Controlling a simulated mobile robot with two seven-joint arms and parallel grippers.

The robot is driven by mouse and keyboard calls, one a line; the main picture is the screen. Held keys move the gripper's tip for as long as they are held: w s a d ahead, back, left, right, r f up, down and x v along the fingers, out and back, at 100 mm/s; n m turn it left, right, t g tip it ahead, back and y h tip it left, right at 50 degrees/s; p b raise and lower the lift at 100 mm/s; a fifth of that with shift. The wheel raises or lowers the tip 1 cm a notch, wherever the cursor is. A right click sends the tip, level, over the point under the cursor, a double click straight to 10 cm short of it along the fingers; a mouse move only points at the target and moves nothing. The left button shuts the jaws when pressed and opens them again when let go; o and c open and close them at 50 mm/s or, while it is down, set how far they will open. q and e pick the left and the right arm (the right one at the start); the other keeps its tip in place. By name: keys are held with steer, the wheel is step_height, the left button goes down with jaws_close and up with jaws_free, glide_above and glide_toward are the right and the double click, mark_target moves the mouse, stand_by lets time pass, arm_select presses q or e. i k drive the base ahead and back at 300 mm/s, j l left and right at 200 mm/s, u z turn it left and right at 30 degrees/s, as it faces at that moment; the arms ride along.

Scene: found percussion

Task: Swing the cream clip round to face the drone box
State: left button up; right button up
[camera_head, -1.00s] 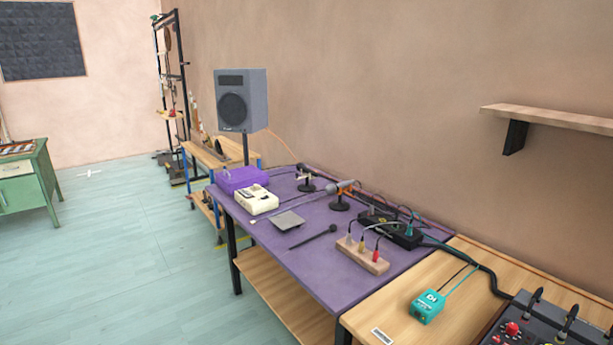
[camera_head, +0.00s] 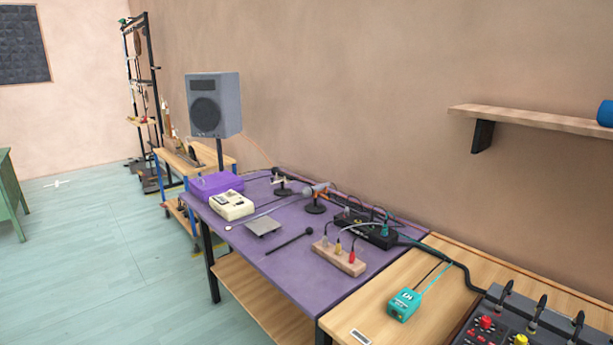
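A small cream clip (camera_head: 280,182) sits on a short stand with a round black base at the back of the purple-topped table (camera_head: 290,262). It is too small to tell which way it faces. A cream box with dark details on top (camera_head: 232,205) lies at the table's left, in front of a purple case (camera_head: 216,185). I cannot tell for sure which box is the drone box. Neither of my grippers is in view.
A microphone on a black stand (camera_head: 316,200) stands right of the clip. A grey plate (camera_head: 263,226), a black beater (camera_head: 289,241), a wooden block with plugs (camera_head: 339,257) and a black pedal unit (camera_head: 366,230) share the table. A speaker (camera_head: 213,105) rises behind.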

mark_target(285, 179)
steer(key=i+j+z, duration=0.2)
steer(key=z, duration=0.2)
steer(key=i+j+z, duration=0.1)
steer(key=j+z, duration=0.35)
steer(key=i+j+z, duration=0.15)
steer(key=j, duration=0.3)
steer(key=j+z, duration=0.15)
steer(key=j, duration=0.25)
steer(key=i+j, duration=0.1)
steer(key=j, duration=0.85)
steer(key=i+j+z, duration=0.15)
steer(key=j, duration=0.75)
